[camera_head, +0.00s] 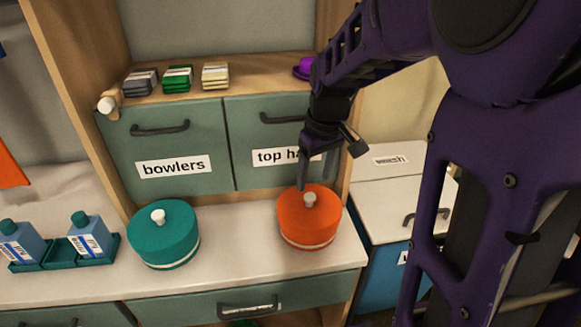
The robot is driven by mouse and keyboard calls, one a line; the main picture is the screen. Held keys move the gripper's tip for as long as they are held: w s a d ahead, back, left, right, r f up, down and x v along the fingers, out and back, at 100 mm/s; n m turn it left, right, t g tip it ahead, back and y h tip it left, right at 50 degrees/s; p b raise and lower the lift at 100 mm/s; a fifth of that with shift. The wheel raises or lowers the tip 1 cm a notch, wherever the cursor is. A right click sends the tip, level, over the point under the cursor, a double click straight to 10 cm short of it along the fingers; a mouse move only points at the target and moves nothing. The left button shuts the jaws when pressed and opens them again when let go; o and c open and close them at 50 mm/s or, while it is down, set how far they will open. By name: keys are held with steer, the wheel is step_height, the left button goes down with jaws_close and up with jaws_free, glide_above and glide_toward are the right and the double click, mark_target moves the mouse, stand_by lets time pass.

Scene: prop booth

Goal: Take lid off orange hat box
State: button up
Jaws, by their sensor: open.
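The orange hat box (308,231) stands upright on the white counter, near its right end. Its lid (291,208) is on, with a pale round knob (310,199) on top. A light band runs around the box near its base. My gripper (318,182) hangs just above the lid with its fingers pointing down, close to the knob. It is open, and I see nothing held in it. One finger shows left of the knob. I cannot tell whether a finger touches the lid.
A teal hat box (165,245) with a white knob stands to the left. Bottles (88,236) sit in a green tray (33,265). Drawers labelled "bowlers" (118,165) and "top ha..." (262,137) are behind. Folded cloths (178,78) lie on the shelf above. Counter between the boxes is clear.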

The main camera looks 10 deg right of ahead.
mark_target(310, 196)
steer(key=shift+w+a+f+b, duration=0.1)
steer(key=shift+w+f+b, duration=0.1)
steer(key=shift+f, duration=0.8)
steer(key=shift+w+a+f+b, duration=0.1)
steer(key=shift+w+f+b, duration=0.15)
steer(key=shift+f, duration=0.75)
steer(key=shift+w+f+b, duration=0.15)
steer(key=shift+w+f, duration=0.05)
steer(key=shift+f, duration=0.8)
steer(key=shift+c, duration=0.3)
jaws_close()
